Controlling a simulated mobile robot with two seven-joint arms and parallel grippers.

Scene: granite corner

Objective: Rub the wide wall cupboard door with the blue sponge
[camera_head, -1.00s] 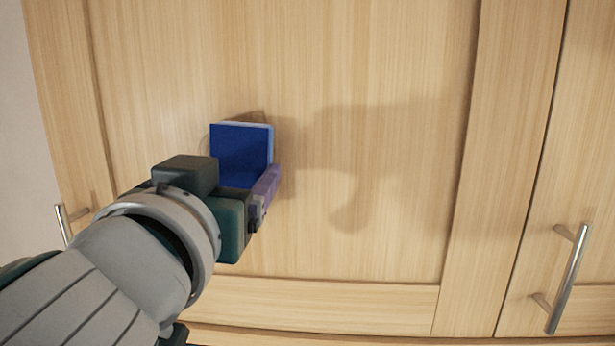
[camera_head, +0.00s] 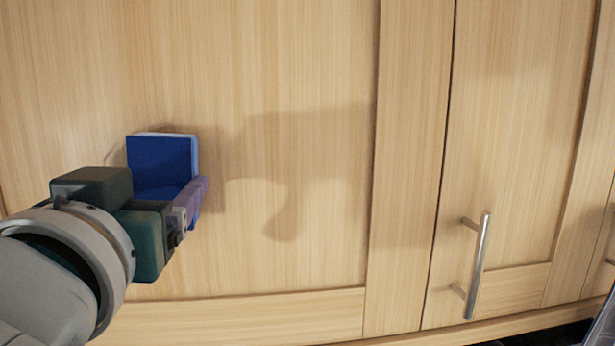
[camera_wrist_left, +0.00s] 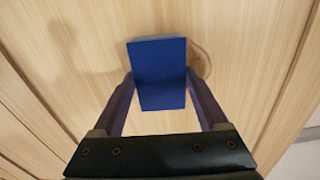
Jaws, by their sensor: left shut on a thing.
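The wide wall cupboard door (camera_head: 300,70) is pale wood with a recessed panel and fills most of the head view. My left gripper (camera_head: 192,200) is at the left of the head view, its purple fingers shut on the blue sponge (camera_head: 160,162). The sponge is a dark blue block with a lighter far edge, facing the door panel. In the wrist view the sponge (camera_wrist_left: 160,75) sits between both fingers, its far end close to the wood (camera_wrist_left: 245,25). I cannot tell whether it touches. My right gripper is out of view.
To the right is a narrower cupboard door (camera_head: 520,120) with an upright metal bar handle (camera_head: 478,265) that sticks out. A round brownish mark (camera_wrist_left: 201,62) shows on the wood beside the sponge in the wrist view. The panel right of the gripper is clear apart from shadow.

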